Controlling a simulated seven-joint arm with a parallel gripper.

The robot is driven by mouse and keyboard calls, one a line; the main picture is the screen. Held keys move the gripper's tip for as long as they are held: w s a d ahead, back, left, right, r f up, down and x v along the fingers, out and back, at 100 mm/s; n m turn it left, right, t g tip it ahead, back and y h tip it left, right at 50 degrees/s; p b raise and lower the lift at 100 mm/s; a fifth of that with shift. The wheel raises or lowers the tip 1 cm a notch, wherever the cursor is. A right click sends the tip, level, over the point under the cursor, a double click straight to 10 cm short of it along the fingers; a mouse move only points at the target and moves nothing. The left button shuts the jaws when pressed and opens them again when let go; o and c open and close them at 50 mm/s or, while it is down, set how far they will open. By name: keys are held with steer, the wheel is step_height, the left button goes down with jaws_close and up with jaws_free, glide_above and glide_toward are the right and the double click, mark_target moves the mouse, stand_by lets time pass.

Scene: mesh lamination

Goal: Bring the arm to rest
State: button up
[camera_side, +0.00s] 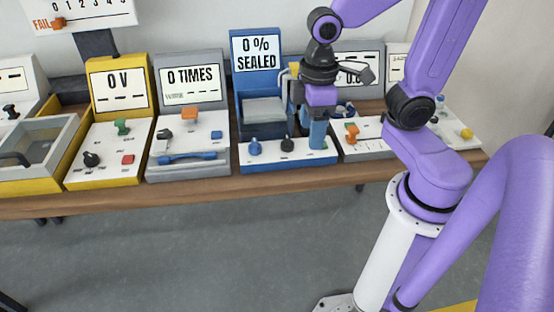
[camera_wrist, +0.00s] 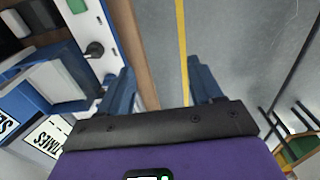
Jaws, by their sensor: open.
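My gripper (camera_side: 317,146) hangs pointing down at the front right of the blue sealing station (camera_side: 257,48), whose screen reads "0 % SEALED". In the side view its blue fingers overlap the right part of that station's white front panel; whether they touch it I cannot tell. In the wrist view the two blue fingers of my gripper (camera_wrist: 162,82) are wide apart, with nothing between them but table edge and floor. The station's black knob (camera_wrist: 94,49) shows beside the left finger, and a green control (camera_wrist: 77,5) at the top.
Left of it stand a grey "0 TIMES" station (camera_side: 190,85), a yellow "0 V" station (camera_side: 119,87) and a tray-like box (camera_side: 30,150). Another grey station with an orange control (camera_side: 352,134) is close on the right. The floor (camera_side: 200,250) before the wooden table (camera_side: 150,200) is clear.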

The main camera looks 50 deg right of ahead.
steer(key=s+n, duration=0.3)
steer(key=s, duration=0.6)
steer(key=shift+f+n, duration=0.3)
steer(key=shift+f, duration=0.05)
